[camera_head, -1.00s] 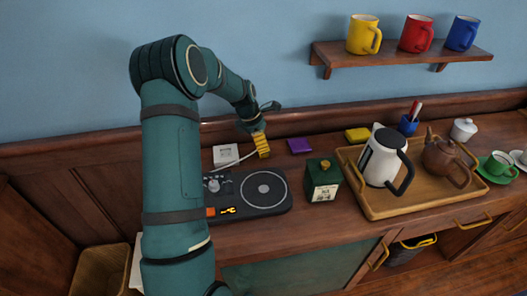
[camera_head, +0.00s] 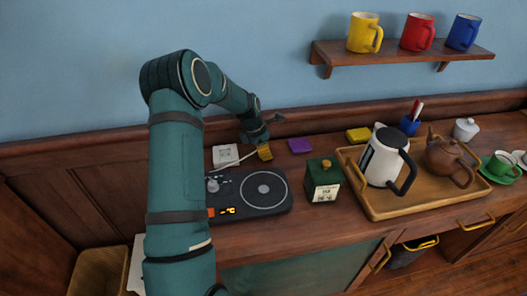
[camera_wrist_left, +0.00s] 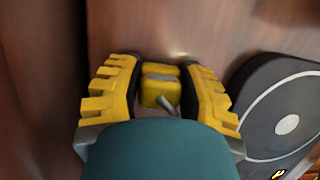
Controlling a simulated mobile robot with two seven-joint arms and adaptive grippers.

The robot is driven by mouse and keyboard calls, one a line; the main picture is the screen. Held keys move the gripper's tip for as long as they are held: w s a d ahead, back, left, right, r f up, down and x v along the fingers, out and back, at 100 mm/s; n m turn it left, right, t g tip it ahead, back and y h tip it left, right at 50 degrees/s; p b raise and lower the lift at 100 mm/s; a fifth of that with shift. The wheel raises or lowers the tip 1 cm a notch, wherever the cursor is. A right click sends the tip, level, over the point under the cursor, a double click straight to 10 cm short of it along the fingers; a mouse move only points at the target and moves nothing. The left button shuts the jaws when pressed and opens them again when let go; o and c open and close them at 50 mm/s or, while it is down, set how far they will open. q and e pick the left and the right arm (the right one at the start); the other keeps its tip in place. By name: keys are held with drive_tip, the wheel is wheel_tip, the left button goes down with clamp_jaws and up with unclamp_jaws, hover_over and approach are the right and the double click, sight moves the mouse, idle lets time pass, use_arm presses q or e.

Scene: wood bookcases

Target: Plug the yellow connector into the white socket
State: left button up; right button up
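The yellow connector (camera_wrist_left: 160,86) is between the fingers of my left gripper (camera_wrist_left: 160,95), with the dark pads against both sides of it in the left wrist view. In the head view my left gripper (camera_head: 263,150) is low over the counter behind the turntable, and its ridged yellow finger hides most of the connector. A pale cable (camera_head: 238,162) runs from there toward the turntable. The white socket (camera_head: 225,156) lies on the counter just left of the gripper, apart from it. It is outside the wrist view. My right gripper is out of view.
The black turntable (camera_head: 236,210) stands in front of the gripper. A purple block (camera_head: 300,146) and a dark green box (camera_head: 322,190) are to the right. A wooden tray (camera_head: 385,208) with a white kettle (camera_head: 382,160) and brown teapot (camera_head: 444,152) stands farther right.

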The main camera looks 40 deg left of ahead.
use_arm(q)
drive_tip(key=shift+c, duration=0.3)
wheel_tip(320, 180, up, 10)
drive_tip(key=shift+p, duration=1.2)
drive_tip(key=s+a+p, duration=0.1)
drive_tip(key=s+a, duration=0.2)
drive_tip(key=s+a+p, duration=0.1)
drive_tip(key=s+a, duration=0.1)
drive_tip(key=s, duration=0.1)
drive_tip(key=s+a+f+p, duration=0.1)
drive_tip(key=s+a, duration=0.2)
drive_tip(key=s, duration=0.1)
drive_tip(key=shift+a, duration=0.3)
drive_tip(key=shift+f, duration=0.1)
